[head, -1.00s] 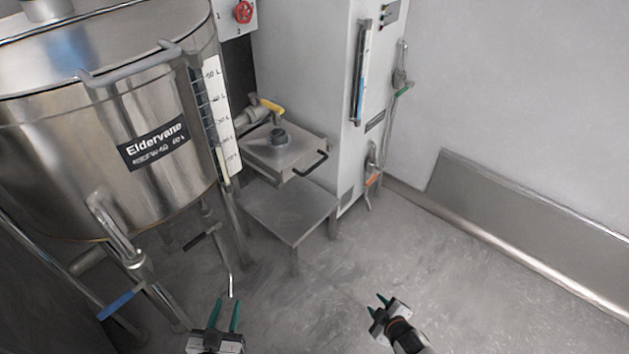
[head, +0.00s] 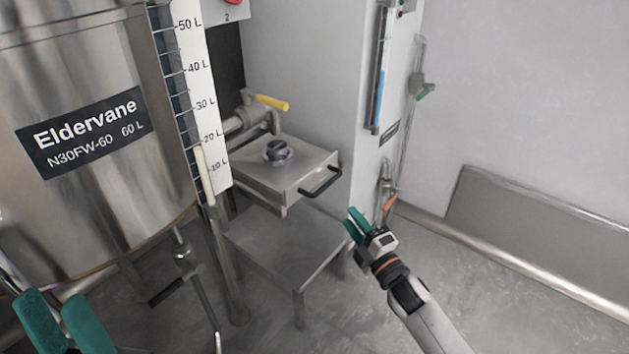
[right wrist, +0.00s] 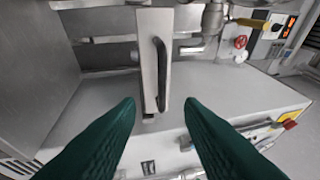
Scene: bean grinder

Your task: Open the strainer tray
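The strainer tray (head: 270,170) is a flat metal box with a dark round knob (head: 277,151) on its top. A black bar handle (head: 320,180) is on its front right side. In the right wrist view the handle (right wrist: 160,75) stands ahead, between my open green fingers and apart from them. My right gripper (head: 356,226) is open and empty, below and to the right of the handle in the head view. My left gripper (head: 60,320) is at the lower left, its green fingers apart, with nothing seen between them.
A large steel Eldervane tank (head: 90,130) with a litre scale (head: 203,95) fills the left. A low metal stand (head: 290,245) is under the tray. A yellow-handled valve (head: 272,102) is behind it. A white cabinet (head: 310,70) stands behind and right. The floor at right is clear.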

